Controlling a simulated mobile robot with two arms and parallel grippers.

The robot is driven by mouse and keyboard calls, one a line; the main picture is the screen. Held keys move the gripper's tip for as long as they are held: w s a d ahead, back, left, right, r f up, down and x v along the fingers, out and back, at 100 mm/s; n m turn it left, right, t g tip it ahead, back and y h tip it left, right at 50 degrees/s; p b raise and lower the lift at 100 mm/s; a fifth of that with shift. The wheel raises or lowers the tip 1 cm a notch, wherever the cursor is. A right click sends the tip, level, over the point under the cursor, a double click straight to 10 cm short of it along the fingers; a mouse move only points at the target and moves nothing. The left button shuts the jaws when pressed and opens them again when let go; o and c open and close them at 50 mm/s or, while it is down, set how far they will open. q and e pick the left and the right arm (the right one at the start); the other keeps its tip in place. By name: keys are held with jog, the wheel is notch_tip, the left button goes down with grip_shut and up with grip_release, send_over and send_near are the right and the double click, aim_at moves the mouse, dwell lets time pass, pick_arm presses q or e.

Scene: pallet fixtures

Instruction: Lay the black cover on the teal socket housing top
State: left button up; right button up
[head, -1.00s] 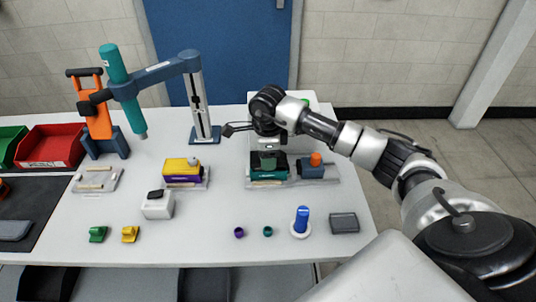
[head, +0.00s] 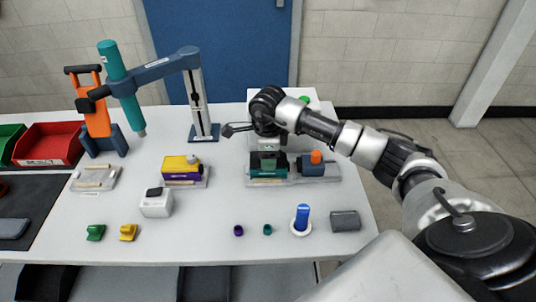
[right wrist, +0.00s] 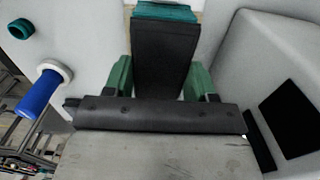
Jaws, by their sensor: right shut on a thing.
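My right gripper (head: 268,150) is over the teal socket housing (head: 266,172) at the right middle of the table. In the right wrist view the green finger pads of the gripper (right wrist: 158,80) are shut on the sides of the black cover (right wrist: 164,52). The cover also shows as a dark strip under the hand in the head view (head: 268,160). A teal edge of the housing (right wrist: 166,12) shows past the cover's far end. I cannot tell whether cover and housing touch; the hand hides most of the housing top. My left gripper is not in view.
A blue-grey block with an orange knob (head: 315,164) stands right beside the housing. A purple-yellow unit (head: 182,170), white box (head: 156,205) and blue peg on a white base (head: 301,219) stand apart. A tall post (head: 201,100) rises behind left.

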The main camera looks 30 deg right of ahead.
jog(key=shift+f, duration=0.15)
jog(key=o, duration=1)
notch_tip(320, 180, up, 11)
jog(key=shift+f+b, duration=0.1)
jog(key=shift+b, duration=1.1)
